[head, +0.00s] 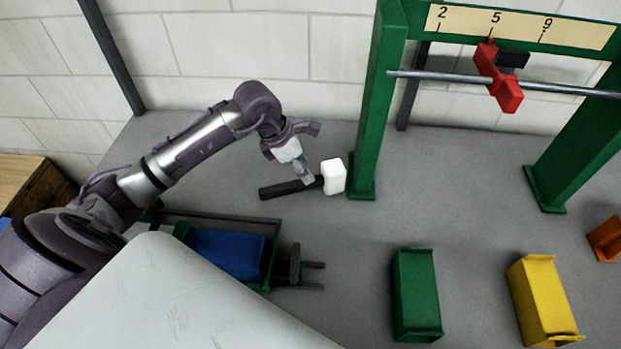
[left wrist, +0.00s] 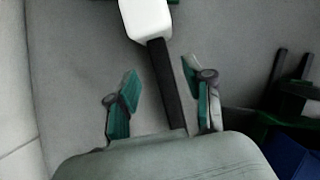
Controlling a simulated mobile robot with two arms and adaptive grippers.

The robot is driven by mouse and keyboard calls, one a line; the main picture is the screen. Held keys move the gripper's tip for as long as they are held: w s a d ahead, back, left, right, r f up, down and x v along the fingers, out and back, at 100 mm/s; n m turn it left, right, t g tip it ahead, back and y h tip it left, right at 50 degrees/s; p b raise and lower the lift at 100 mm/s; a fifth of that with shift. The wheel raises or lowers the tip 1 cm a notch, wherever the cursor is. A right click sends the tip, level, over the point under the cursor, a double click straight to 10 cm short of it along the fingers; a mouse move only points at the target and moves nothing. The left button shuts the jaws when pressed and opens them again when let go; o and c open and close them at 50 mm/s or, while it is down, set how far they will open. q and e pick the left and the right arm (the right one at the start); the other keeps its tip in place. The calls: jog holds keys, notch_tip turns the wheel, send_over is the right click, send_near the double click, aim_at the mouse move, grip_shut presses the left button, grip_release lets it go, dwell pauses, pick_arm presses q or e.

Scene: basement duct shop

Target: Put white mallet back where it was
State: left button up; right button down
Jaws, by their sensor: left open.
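The white mallet has a white block head (head: 333,177) and a black handle (head: 284,189). It lies on the grey floor beside the foot of the left green post. My left gripper (head: 305,178) is over the handle, close to the head end. In the left wrist view the mallet head (left wrist: 147,18) is at the top and the handle (left wrist: 166,80) runs down between the two open fingers of my left gripper (left wrist: 162,78). The fingers stand apart on either side of it. I cannot tell whether they touch the handle. My right gripper is not in view.
A green frame (head: 372,110) carries a metal rod (head: 435,79) with a red slider (head: 497,78) and a numbered scale (head: 522,24). A blue-topped fixture (head: 226,254) is below the arm.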

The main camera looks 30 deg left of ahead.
aim_at(295, 183)
pick_arm(q)
jog(key=shift+b+v, duration=0.4)
jog(key=shift+v, duration=2.35)
